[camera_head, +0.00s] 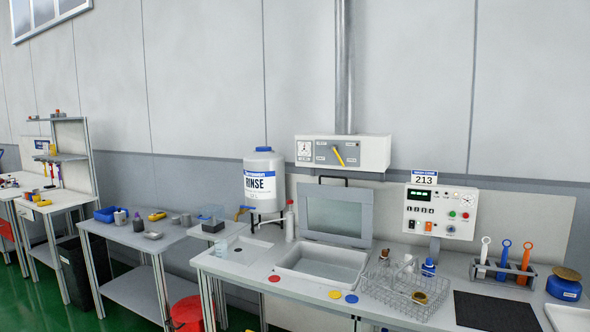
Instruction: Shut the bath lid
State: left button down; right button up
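The bath (317,265) is a shallow, light grey rectangular basin set in the worktop, and its inside is visible. Its lid (338,211) is a grey framed panel with a pale window, standing raised at the back edge of the bath. A dark handle (333,180) shows at the lid's top edge. Neither of my grippers shows in the head view.
A wire basket (408,286) holding small items stands right of the bath. Coloured discs lie in front. A control panel (439,211) and tool rack (503,273) are at right.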

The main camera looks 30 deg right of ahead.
aim_at(365, 197)
jog(key=u, duration=0.1)
jog(key=i, duration=1.35)
jog(key=z, duration=0.9)
jog(key=i, duration=0.75)
jog(key=z, duration=0.8)
